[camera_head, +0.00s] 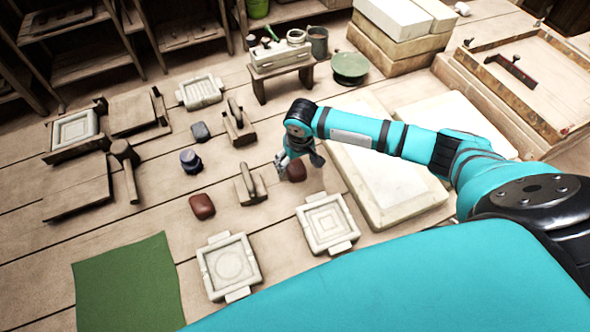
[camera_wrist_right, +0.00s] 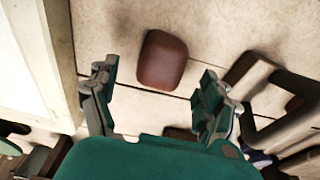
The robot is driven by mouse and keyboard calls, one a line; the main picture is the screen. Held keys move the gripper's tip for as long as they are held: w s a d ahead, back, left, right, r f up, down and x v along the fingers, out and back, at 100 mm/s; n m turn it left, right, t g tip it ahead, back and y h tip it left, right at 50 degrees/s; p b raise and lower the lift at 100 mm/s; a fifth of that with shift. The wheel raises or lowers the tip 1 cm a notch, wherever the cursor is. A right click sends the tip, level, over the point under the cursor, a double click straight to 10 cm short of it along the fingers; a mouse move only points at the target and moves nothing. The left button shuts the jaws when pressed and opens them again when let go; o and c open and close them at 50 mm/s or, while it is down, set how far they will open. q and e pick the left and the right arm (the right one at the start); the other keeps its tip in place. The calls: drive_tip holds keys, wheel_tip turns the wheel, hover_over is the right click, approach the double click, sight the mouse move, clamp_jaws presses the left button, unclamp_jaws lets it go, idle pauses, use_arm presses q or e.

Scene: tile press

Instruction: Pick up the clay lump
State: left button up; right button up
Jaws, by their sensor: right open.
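A reddish-brown clay lump (camera_head: 297,173) lies on the plank floor beside the pale slab, partly hidden under my right gripper (camera_head: 299,161). In the right wrist view this lump (camera_wrist_right: 162,60) lies just beyond the gap between the open fingers (camera_wrist_right: 157,85), with nothing held between them. A second, similar lump (camera_head: 202,206) lies farther left on the planks. A reddish-brown patch at the right of the wrist view, partly hidden by a wooden tool, may be this second lump. My left gripper is not in view.
A wooden float with a handle (camera_head: 250,186) stands just left of the gripper. Pale square moulds (camera_head: 328,222) (camera_head: 229,264) lie in front. A low pale slab (camera_head: 384,185) lies to the right. A green mat (camera_head: 128,285) lies at the front left.

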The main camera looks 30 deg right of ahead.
sight(295, 169)
wheel_tip(295, 169, down, 3)
drive_tip(key=shift+w+a+r, duration=0.1)
drive_tip(key=shift+w+r, duration=0.05)
drive_tip(key=shift+f, duration=0.3)
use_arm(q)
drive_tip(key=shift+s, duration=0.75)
use_arm(e)
drive_tip(key=shift+w, duration=0.1)
drive_tip(key=c, duration=1.5)
drive_tip(key=shift+o, duration=0.2)
